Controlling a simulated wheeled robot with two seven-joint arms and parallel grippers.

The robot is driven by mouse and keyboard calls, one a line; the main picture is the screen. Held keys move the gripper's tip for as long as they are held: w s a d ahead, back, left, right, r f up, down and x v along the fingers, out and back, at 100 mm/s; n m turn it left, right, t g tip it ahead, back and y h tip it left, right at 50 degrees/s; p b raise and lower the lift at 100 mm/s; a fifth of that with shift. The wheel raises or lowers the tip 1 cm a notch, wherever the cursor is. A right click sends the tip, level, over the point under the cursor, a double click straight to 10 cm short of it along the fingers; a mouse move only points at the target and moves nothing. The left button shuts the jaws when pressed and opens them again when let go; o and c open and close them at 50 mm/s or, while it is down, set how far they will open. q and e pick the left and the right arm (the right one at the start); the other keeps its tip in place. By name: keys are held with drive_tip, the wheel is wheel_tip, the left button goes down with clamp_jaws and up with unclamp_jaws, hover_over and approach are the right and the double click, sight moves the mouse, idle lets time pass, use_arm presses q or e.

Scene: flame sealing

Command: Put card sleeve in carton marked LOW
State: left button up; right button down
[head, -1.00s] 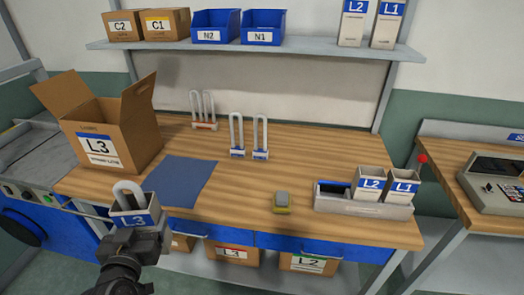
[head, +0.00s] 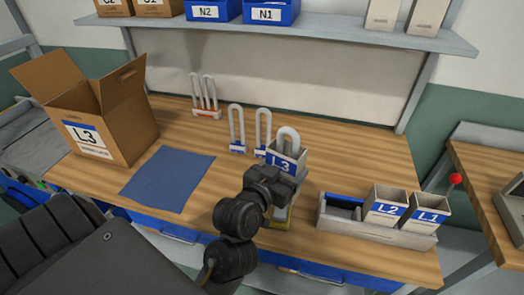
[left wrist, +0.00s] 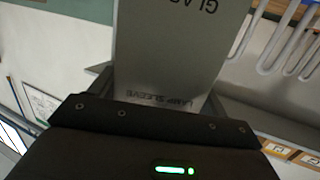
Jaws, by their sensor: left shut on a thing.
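My left gripper (head: 280,180) is shut on the card sleeve (head: 287,158), grey-white with a blue L3 label, held upright above the bench. A white U-shaped tube stands out of its top. The left wrist view shows the sleeve (left wrist: 170,50) close up, with "LAMP SLEEVE" printed upside down. An open brown carton (head: 110,115) with an L3 label stands at the bench's left, flaps up. I cannot read LOW on any carton; its small print is illegible. My right gripper is not in view.
A blue mat (head: 168,178) lies right of the carton. A grey rack (head: 360,228) holds sleeves L2 (head: 384,205) and L1 (head: 428,215), with an empty-looking bay at left. U-shaped tubes (head: 237,128) stand behind my gripper. A shelf (head: 330,36) crosses the back.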

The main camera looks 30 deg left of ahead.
sight(271, 151)
use_arm(q)
drive_tip(key=shift+w+d, duration=0.25)
drive_tip(key=shift+w+r, duration=0.1)
drive_tip(key=shift+r, duration=0.05)
drive_tip(key=a+n+y+p, duration=0.4)
drive_tip(key=a+y+p, duration=0.1)
drive_tip(key=a+p, duration=0.8)
drive_tip(key=w+a+f+b, duration=0.7)
drive_tip(key=w+a+f, duration=0.1)
drive_tip(key=a, duration=0.1)
drive_tip(key=shift+w+f+g+b, duration=0.25)
drive_tip(key=shift+w+g+b, duration=0.1)
drive_tip(key=shift+g+b, duration=0.05)
drive_tip(key=shift+f, duration=0.1)
